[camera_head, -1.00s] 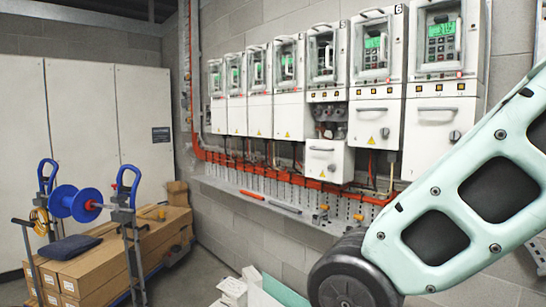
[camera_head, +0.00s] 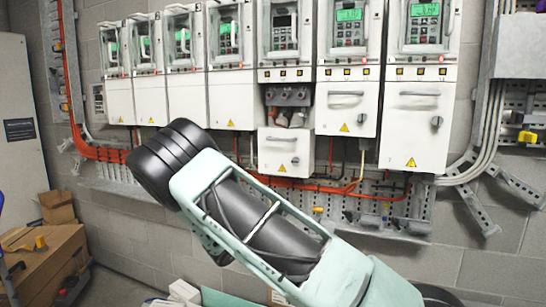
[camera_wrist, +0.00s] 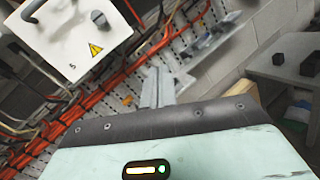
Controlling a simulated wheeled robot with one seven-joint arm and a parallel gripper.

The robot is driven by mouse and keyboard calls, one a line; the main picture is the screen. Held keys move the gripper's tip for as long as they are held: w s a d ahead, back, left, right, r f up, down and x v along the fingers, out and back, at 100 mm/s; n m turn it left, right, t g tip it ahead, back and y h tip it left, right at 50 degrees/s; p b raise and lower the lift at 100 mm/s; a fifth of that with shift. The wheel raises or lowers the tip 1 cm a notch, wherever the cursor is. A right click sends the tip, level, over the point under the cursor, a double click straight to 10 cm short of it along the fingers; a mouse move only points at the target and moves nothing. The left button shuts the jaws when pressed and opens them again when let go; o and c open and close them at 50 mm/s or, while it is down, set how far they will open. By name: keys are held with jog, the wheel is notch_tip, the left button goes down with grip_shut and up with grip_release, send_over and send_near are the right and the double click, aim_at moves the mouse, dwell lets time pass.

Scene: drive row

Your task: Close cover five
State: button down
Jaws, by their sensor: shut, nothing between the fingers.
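Cover five (camera_head: 286,152) is a white panel with a handle and a dark knob. In the head view it hangs low below its drive, and the dark terminals (camera_head: 288,97) above it are exposed. In the wrist view the cover (camera_wrist: 82,28), marked 5 with a yellow warning triangle, shows at upper left, tilted in the picture. My gripper (camera_wrist: 158,76) shows in the wrist view as two grey fingers close together, shut and empty. It is to the lower right of the cover in that picture, apart from it. The head view does not show the gripper.
Drives with shut covers stand on both sides, including the neighbouring cover (camera_head: 346,108) and the far right cover (camera_head: 416,125). Orange conduit (camera_head: 105,153) and a perforated metal rail (camera_head: 380,220) run below. Cardboard boxes (camera_head: 45,265) lie at lower left.

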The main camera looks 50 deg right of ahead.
jog(key=w+d+r+n+t+h, duration=0.35)
jog(key=w+r+n+t, duration=0.35)
jog(key=w+n+t, duration=0.25)
jog(key=p, duration=0.4)
send_near(273, 149)
notch_tip(273, 149, up, 3)
jog(key=s+d, duration=0.2)
jog(key=d, duration=0.1)
jog(key=shift+w+d+r+m+h+p, duration=0.1)
jog(key=shift+w+r+m+h+p, duration=0.2)
jog(key=shift+r, duration=0.5)
jog(key=shift+w+d+r+m+h+p, duration=0.1)
jog(key=shift+r+p, duration=0.25)
jog(key=shift+r, duration=0.45)
